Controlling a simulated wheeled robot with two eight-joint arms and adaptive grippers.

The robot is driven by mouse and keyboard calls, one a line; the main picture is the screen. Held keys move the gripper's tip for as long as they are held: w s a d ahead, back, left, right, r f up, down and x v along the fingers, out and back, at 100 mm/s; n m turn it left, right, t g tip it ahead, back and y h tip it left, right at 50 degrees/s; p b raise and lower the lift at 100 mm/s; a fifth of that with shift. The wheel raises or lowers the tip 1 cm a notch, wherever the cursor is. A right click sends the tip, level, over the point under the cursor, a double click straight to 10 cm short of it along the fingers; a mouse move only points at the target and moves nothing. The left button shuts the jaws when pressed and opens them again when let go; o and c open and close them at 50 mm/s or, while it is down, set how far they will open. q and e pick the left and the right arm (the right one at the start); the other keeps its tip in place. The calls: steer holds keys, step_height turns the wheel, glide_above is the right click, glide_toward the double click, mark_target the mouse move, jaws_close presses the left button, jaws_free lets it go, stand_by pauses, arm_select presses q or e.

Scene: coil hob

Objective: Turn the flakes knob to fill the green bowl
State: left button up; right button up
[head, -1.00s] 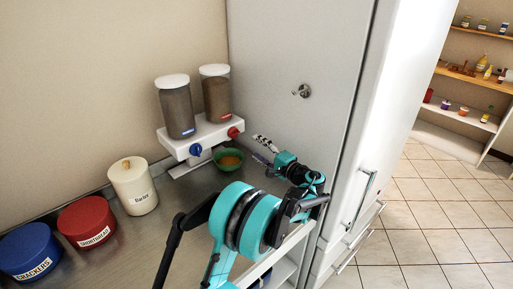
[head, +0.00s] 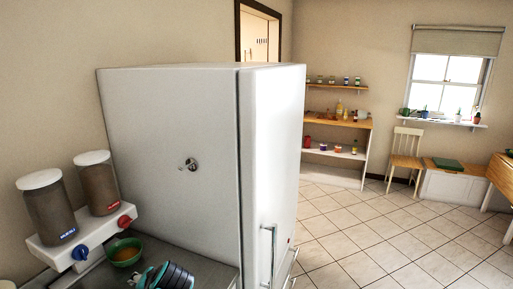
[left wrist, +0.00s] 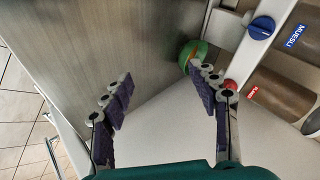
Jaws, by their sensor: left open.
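The green bowl (head: 124,253) has orange-brown contents and sits beneath the dispenser; it also shows in the left wrist view (left wrist: 186,56), partly behind a finger. The red knob (head: 124,221) is on the right side of the white dispenser base (head: 49,238), below the canister with a red label. In the left wrist view the red knob (left wrist: 231,85) is partly covered by my right-hand finger. The blue knob (head: 80,252) is at the muesli side. My left gripper (left wrist: 160,73) is open and empty, its fingers apart near bowl and red knob. My right gripper is not in view.
A tall white fridge (head: 175,150) stands right beside the counter (head: 208,262) and limits room there. Two lidded canisters (head: 50,212) stand on the dispenser. Shelves (head: 335,120), a chair (head: 405,155) and open tiled floor (head: 340,215) lie beyond.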

arm_select(q)
steer(key=s+d+f+h, duration=0.2)
steer(key=s+d, duration=0.1)
steer(key=s, duration=0.2)
steer(key=s+d+f+n+h, duration=0.1)
steer(key=s+d+h, duration=0.1)
steer(key=s+d, duration=0.2)
steer(key=s+d+f+n+h, duration=0.1)
steer(key=s+d+f+h, duration=0.1)
steer(key=s, duration=0.3)
steer(key=shift+s+d+f+t+h, duration=0.15)
steer(key=shift+d+t, duration=0.05)
steer(key=shift+d, duration=0.25)
steer(key=shift+s+d+f+t+h, duration=0.15)
steer(key=shift+d+t, duration=0.05)
steer(key=shift+d, duration=0.25)
steer(key=n+y, duration=1.4)
steer(key=y, duration=0.2)
glide_toward(127, 224)
steer(key=w+a+f, duration=0.1)
steer(key=b+x, duration=0.2)
steer(key=x, duration=0.6)
steer(key=shift+r, duration=0.15)
steer(key=c, duration=1.1)
